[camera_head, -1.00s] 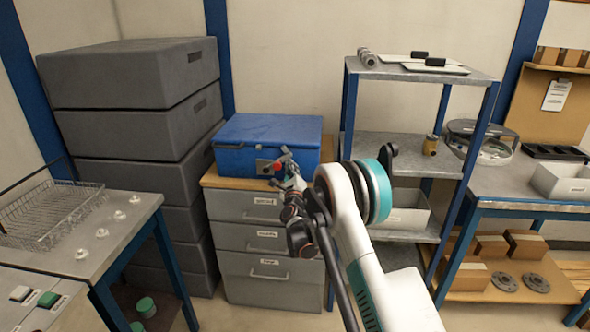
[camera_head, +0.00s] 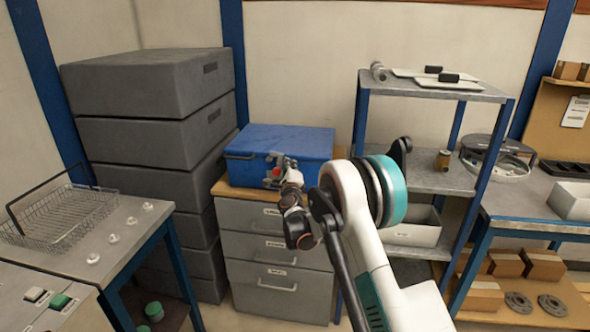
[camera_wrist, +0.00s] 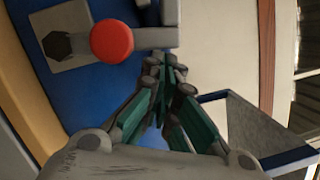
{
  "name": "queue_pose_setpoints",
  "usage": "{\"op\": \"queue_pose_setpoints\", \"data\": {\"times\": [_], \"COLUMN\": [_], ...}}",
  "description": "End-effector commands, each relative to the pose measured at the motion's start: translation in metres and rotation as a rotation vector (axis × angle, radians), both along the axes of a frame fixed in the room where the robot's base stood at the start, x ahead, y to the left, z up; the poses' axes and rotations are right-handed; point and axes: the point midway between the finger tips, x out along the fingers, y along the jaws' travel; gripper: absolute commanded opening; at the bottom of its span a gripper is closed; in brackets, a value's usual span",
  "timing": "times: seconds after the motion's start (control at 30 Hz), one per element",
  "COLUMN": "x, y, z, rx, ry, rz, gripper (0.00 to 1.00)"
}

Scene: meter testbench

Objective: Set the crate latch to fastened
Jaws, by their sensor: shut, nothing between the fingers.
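The blue crate (camera_head: 290,141) sits on a drawer cabinet in the head view. Its latch has a red knob (camera_head: 276,172), which also shows large in the wrist view (camera_wrist: 111,41). Beside the knob is a grey plate (camera_wrist: 68,44) with a dark hexagonal centre. Grey bar-like parts (camera_wrist: 152,37) lie on the knob's other side. My gripper (camera_wrist: 167,70) is shut and empty, its tips close to these parts and beside the knob. I cannot tell whether they touch. In the head view my gripper (camera_head: 287,172) is at the crate's front and partly hides the latch.
The drawer cabinet (camera_head: 280,250) stands under the crate. Stacked grey cases (camera_head: 145,82) rise at its left. A metal shelf unit (camera_head: 430,182) stands close at the right. A bench with a wire basket (camera_head: 65,216) is at the front left.

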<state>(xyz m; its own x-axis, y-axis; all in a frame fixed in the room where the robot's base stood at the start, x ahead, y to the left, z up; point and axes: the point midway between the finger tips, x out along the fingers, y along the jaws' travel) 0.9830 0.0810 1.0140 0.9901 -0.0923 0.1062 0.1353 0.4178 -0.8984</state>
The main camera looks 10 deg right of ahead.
Motion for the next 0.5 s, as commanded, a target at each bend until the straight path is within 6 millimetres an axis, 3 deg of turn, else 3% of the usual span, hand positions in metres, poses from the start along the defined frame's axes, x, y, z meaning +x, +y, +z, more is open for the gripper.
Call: {"op": "queue_pose_setpoints", "data": {"times": [0.5], "x": [0.006], "y": [0.017], "z": [0.009], "rx": [0.001], "ry": [0.000], "rz": [0.000], "gripper": [0.00]}}
